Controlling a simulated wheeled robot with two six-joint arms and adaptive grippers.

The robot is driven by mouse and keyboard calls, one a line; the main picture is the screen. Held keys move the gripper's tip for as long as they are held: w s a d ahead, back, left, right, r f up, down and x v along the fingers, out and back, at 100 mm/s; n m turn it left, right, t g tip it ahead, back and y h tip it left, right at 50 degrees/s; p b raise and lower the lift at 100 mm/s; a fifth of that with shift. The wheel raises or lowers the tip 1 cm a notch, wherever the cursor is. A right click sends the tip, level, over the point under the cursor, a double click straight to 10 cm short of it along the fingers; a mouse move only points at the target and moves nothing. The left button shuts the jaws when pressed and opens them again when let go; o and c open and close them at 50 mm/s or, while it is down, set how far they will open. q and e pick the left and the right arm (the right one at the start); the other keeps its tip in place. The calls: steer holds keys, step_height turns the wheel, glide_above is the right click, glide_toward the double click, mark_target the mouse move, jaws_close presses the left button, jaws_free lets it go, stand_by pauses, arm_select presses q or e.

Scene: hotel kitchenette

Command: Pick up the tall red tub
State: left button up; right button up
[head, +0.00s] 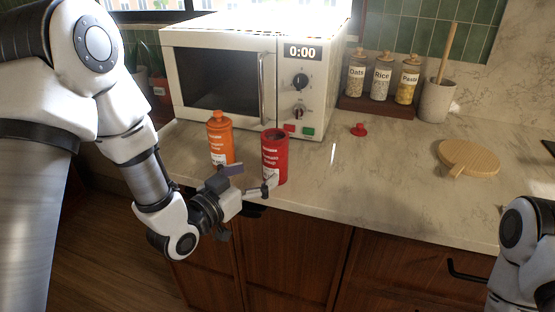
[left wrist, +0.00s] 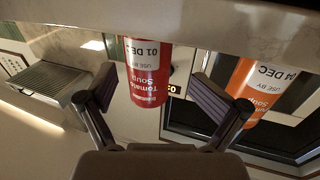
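The tall red tub (head: 275,160) stands upright near the counter's front edge, its top open and dark inside. My left gripper (head: 250,181) is open and empty just in front of it, low, at the counter edge. In the left wrist view, which is upside down, the red tub (left wrist: 147,78) shows between the two spread fingers (left wrist: 160,98), beyond their tips, with its "Tomato Soup" label. No contact is visible. My right arm shows at the right edge of the head view; its gripper is out of view.
An orange lidded tub (head: 220,140) stands close to the left of the red tub. A white microwave (head: 230,80) is behind both. A red lid (head: 359,130) lies on the counter (head: 350,180) to the right. Jars, a utensil pot (head: 437,101) and a wooden board (head: 468,157) are farther right.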

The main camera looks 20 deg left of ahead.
mark_target(266, 170)
arm_select(q)
steer(key=x, duration=0.2)
steer(key=d+p+x, duration=0.1)
steer(key=x, duration=0.2)
steer(key=shift+f, duration=0.2)
steer(key=shift+w+d, duration=0.1)
steer(key=shift+d, duration=0.15)
steer(key=c, duration=1.5)
steer(key=shift+r, duration=0.1)
